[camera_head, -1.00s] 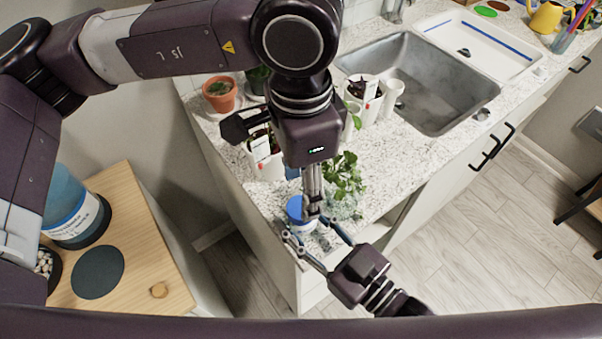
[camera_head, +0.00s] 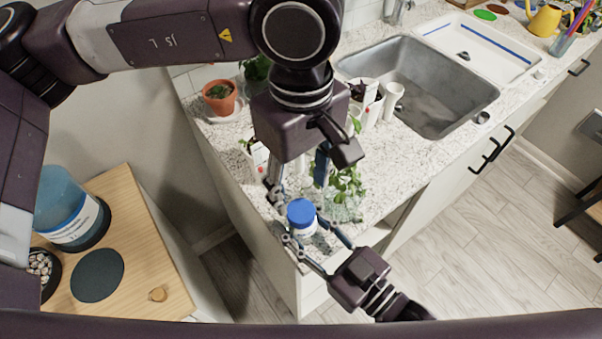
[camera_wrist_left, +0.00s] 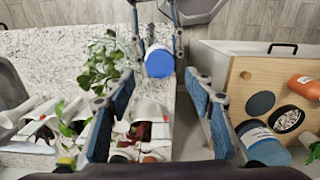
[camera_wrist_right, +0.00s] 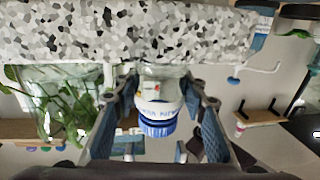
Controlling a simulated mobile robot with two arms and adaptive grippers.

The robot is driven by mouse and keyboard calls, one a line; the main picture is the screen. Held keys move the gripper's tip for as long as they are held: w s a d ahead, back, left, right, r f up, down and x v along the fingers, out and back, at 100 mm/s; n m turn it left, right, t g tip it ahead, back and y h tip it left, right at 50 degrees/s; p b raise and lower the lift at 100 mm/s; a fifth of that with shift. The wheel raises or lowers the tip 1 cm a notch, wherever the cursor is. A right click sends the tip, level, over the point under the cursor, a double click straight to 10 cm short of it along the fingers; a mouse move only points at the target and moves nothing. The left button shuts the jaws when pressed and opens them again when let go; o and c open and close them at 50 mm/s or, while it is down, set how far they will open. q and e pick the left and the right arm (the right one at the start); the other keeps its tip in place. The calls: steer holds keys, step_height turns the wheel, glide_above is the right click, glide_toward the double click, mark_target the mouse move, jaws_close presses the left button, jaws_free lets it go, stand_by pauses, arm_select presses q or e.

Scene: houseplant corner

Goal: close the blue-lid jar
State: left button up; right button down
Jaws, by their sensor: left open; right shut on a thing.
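The jar with the blue lid (camera_head: 301,213) stands upright near the counter's front corner, its lid sitting on top; I cannot tell how tight it is. In the right wrist view the clear jar with its white label (camera_wrist_right: 158,108) is between my finger pads, blue lid downward in the picture. My right gripper (camera_head: 318,243) is shut on the jar's body from the front right. My left gripper (camera_head: 298,180) is open and empty, above and behind the lid and apart from it. In the left wrist view the round lid top (camera_wrist_left: 159,63) shows beyond the spread fingers.
A leafy plant in a glass container (camera_head: 345,200) stands close to the jar's right. White pots (camera_head: 368,98), a terracotta pot (camera_head: 220,97) and the sink (camera_head: 425,85) are farther back. A wooden stand (camera_head: 140,235) holds a large blue jar (camera_head: 72,212) at left.

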mark_target(301, 210)
arm_select(q)
steer(key=n, duration=0.7)
steer(key=shift+r+n, duration=0.25)
steer(key=shift+n, duration=0.05)
steer(key=n, duration=0.7)
steer(key=shift+r, duration=0.2)
steer(key=n, duration=0.4)
steer(key=shift+r, duration=0.1)
steer(key=n, duration=0.3)
steer(key=shift+r+n, duration=0.1)
steer(key=shift+n, duration=0.2)
steer(key=n, duration=0.5)
steer(key=shift+r, duration=0.15)
steer(key=n, duration=0.3)
steer(key=shift+r+n, duration=0.1)
steer(key=shift+n, duration=0.3)
steer(key=shift+f, duration=4)
